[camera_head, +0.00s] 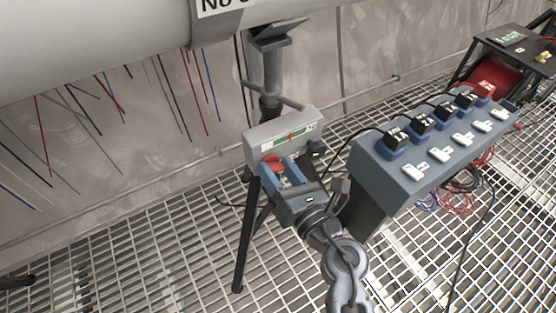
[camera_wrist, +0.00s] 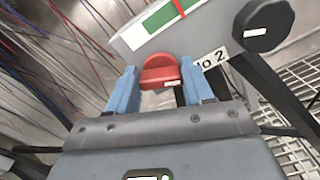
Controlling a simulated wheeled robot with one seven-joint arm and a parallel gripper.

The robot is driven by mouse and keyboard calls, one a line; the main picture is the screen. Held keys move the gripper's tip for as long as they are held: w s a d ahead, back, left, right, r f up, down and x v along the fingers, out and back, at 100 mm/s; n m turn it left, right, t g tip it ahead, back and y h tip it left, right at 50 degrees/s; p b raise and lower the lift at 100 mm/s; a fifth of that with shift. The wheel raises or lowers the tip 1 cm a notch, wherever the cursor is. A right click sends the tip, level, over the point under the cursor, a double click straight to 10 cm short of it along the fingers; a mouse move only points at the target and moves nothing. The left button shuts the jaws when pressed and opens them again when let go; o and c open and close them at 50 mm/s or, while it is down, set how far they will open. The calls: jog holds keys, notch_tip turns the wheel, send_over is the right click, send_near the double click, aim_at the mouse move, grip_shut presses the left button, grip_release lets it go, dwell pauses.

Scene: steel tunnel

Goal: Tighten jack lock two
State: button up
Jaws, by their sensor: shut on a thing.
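Jack number two is a grey box (camera_head: 262,138) on a black tripod, with a vertical post rising to a bracket under the big pipe. A red lock knob (camera_head: 271,162) sticks out of the box's near face. It also shows in the wrist view as a red lever (camera_wrist: 160,70), beside a plate (camera_wrist: 210,60) reading "No 2". My gripper (camera_head: 284,172) has its blue fingers on either side of this knob and is shut on it. The box's green gauge (camera_head: 290,139) has a red mark. A black knob (camera_wrist: 264,24) is at the right in the wrist view.
A blue-grey control box (camera_head: 390,182) with several black and white switches stands close to the right of my arm. The large pipe (camera_head: 90,40) runs overhead at the left. Thin coloured wires hang at the back left. The floor is open steel grating.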

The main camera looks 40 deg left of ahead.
jog(key=m+p, duration=0.1)
jog(key=m, duration=0.1)
jog(key=m+p, duration=0.1)
jog(key=p, duration=0.1)
jog(key=shift+w+r+m, duration=0.15)
jog(key=shift+m, duration=0.25)
jog(key=m+p, duration=0.3)
jog(key=shift+m, duration=0.3)
jog(key=m+p, duration=0.1)
jog(key=m, duration=0.1)
jog(key=m+p, duration=0.2)
jog(key=m, duration=0.1)
jog(key=shift+w+d+f+m, duration=0.1)
jog(key=shift+f+m, duration=0.2)
jog(key=shift+f, duration=0.1)
jog(key=shift+p, duration=0.3)
jog(key=shift+f, duration=0.1)
jog(key=o, duration=1)
jog(key=shift+o, duration=0.2)
jog(key=p+v, duration=0.2)
jog(key=v, duration=0.5)
jog(key=shift+s+d, duration=0.2)
jog(key=shift+d, duration=0.15)
